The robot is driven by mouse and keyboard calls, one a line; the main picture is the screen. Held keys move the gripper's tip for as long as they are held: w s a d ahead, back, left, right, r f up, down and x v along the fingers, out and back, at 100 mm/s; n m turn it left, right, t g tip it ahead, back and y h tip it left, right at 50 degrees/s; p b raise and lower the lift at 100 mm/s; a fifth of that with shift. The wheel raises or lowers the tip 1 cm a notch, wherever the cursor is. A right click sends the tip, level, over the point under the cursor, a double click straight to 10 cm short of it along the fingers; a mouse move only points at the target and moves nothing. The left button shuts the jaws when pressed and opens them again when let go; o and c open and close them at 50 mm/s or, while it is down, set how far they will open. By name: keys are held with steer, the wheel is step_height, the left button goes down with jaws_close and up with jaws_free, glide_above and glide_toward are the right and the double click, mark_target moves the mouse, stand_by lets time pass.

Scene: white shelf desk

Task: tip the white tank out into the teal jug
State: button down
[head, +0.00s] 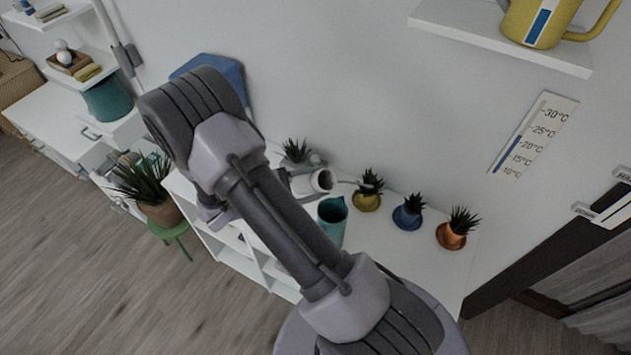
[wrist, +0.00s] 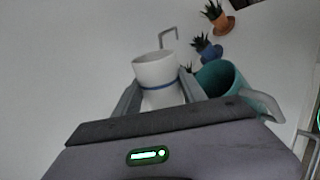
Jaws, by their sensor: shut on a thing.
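The white tank (head: 316,182) is a white cylinder, tilted above the shelf desk, with its open mouth toward the teal jug. It also shows in the wrist view (wrist: 156,72), with a blue band around it. My gripper (wrist: 155,98) is shut on the tank, one finger on each side. The teal jug (head: 332,213) stands on the white desk just right of and below the tank's mouth; my arm hides part of it. In the wrist view the jug (wrist: 222,80) is right of the tank, its pale handle to the right. The contents of both are not visible.
Yellow (head: 367,193), blue (head: 408,211) and orange (head: 453,231) potted plants stand in a row right of the jug on the desk (head: 400,262). Another small plant (head: 297,152) is behind the tank. A wall shelf (head: 500,40) holds a yellow watering can (head: 540,22).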

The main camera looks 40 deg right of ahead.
steer(key=shift+f+m+b, duration=0.3)
steer(key=shift+f+b, duration=0.25)
steer(key=shift+b, duration=0.25)
steer(key=shift+f+m+t+b, duration=0.4)
steer(key=shift+m+b, duration=0.1)
steer(key=shift+b, duration=0.45)
stand_by(1.1)
steer(key=shift+f+m+t+y+b, duration=0.4)
steer(key=shift+m+t+b, duration=0.6)
steer(key=shift+b, duration=2.05)
stand_by(2.1)
